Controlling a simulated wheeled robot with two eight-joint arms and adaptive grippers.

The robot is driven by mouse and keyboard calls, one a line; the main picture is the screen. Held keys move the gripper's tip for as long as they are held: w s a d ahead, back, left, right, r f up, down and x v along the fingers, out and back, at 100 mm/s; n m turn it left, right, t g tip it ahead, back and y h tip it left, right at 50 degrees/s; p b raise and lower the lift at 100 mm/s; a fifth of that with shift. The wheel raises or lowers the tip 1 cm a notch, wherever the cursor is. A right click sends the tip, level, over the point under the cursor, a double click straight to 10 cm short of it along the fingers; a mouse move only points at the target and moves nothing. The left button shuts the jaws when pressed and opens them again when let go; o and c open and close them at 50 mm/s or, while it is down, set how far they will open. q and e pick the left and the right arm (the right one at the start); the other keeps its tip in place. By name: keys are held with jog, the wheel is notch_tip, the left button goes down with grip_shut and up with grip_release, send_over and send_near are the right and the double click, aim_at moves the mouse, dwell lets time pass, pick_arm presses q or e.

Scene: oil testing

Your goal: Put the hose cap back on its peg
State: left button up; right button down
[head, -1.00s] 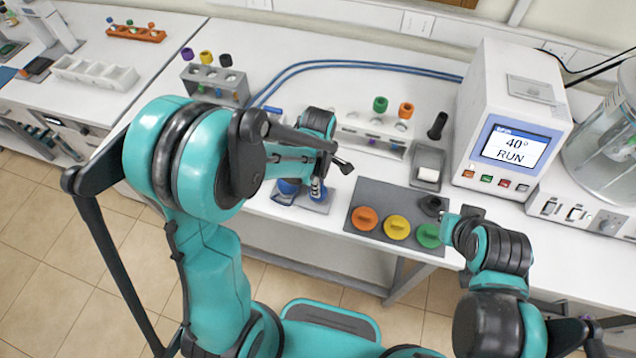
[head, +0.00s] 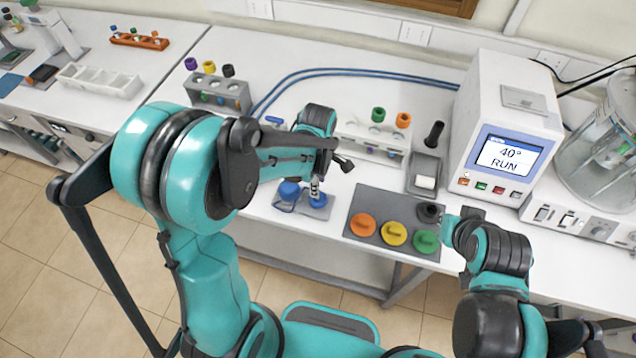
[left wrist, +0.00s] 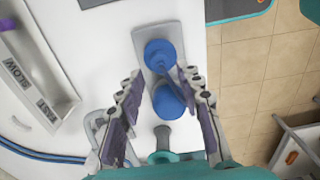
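Two blue round pieces stand side by side on a small grey plate (head: 303,207) near the table's front edge. The left one (head: 289,189) is rounded and taller, and the right one (head: 318,200) is a lower disc; which is the hose cap I cannot tell for sure. They show in the left wrist view as a near piece (left wrist: 169,102) and a far one (left wrist: 160,54). My left gripper (left wrist: 163,78) is open above them, its fingers either side and apart. Any peg underneath is hidden. My right gripper (head: 464,222) hangs at the right; its fingers are unclear.
Right of the plate, a dark mat (head: 374,199) holds orange, yellow, green and black caps. A white rack (head: 366,140) and blue hoses (head: 345,72) lie behind. A heater unit reading 40° (head: 505,125) stands right. A grey rack (head: 217,88) stands back left.

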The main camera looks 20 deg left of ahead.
pick_arm(q)
notch_tip(320, 180, up, 6)
jog(key=p, duration=0.4)
dwell(0.6)
jog(key=s+a+f+m+t+b, duration=0.2)
jog(key=s+m+b, duration=0.3)
jog(key=m+b, duration=0.4)
jog(key=s+a+f+m+t+b, duration=0.2)
jog(key=s+m+t+b, duration=0.3)
jog(key=m+b, duration=0.3)
jog(key=shift+s+a+f+m+b, duration=0.15)
jog(key=shift+a+f+m+b, duration=0.3)
jog(key=shift+f, duration=0.3)
